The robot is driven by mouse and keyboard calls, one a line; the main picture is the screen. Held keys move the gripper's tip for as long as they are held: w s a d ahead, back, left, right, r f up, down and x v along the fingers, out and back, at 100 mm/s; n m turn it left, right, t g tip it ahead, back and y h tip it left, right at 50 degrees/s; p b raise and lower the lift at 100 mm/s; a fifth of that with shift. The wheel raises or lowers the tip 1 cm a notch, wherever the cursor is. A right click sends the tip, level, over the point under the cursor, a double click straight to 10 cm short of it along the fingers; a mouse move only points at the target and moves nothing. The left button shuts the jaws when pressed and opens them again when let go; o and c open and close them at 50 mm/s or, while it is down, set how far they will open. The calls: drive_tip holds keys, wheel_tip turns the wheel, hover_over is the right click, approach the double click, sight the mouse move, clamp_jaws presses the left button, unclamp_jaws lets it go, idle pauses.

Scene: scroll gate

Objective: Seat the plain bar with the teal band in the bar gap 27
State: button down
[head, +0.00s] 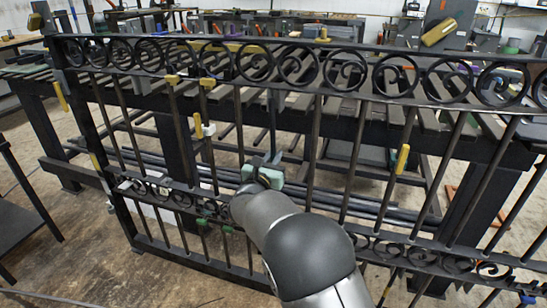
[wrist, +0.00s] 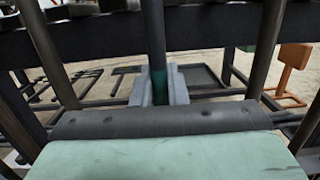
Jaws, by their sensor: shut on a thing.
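My gripper (head: 266,168) is in front of the scroll gate in the head view, between two neighbouring upright bars. In the wrist view my gripper (wrist: 158,88) has its grey jaws shut on the plain bar (wrist: 153,30) at its teal band (wrist: 159,84). The held bar (head: 273,120) stands about upright above my gripper in the head view. Its lower end is hidden behind my gripper and arm. The gate's top scroll rail (head: 250,62) and lower scroll rail (head: 160,190) run across the view. No gap number is readable, and I cannot tell whether the bar touches either rail.
Gate bars stand close on both sides, one at the left (wrist: 48,55) and one at the right (wrist: 265,45) in the wrist view. Yellow pieces, such as one on a right bar (head: 403,159), sit on the gate. A dark slatted bench (head: 480,122) stands behind.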

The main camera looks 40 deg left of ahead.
drive_tip(key=shift+f+b, duration=0.45)
drive_tip(key=shift+f, duration=0.05)
idle(0.4)
drive_tip(key=shift+w+a+f+g+p, duration=0.1)
drive_tip(key=shift+w+g+p, duration=0.1)
drive_tip(key=shift+w+p, duration=0.3)
drive_tip(key=shift+w+a+f+g+p, duration=0.1)
drive_tip(key=shift+w+g+p, duration=0.1)
drive_tip(key=shift+w+p, duration=0.3)
idle(0.9)
drive_tip(key=c, duration=1.3)
unclamp_jaws()
drive_tip(key=shift+w, duration=0.1)
drive_tip(key=shift+c, duration=0.2)
drive_tip(key=shift+f, duration=0.1)
drive_tip(key=p+v, duration=0.1)
drive_tip(key=v, duration=1.6)
drive_tip(key=shift+s+r+p, duration=0.2)
drive_tip(key=shift+p, duration=0.2)
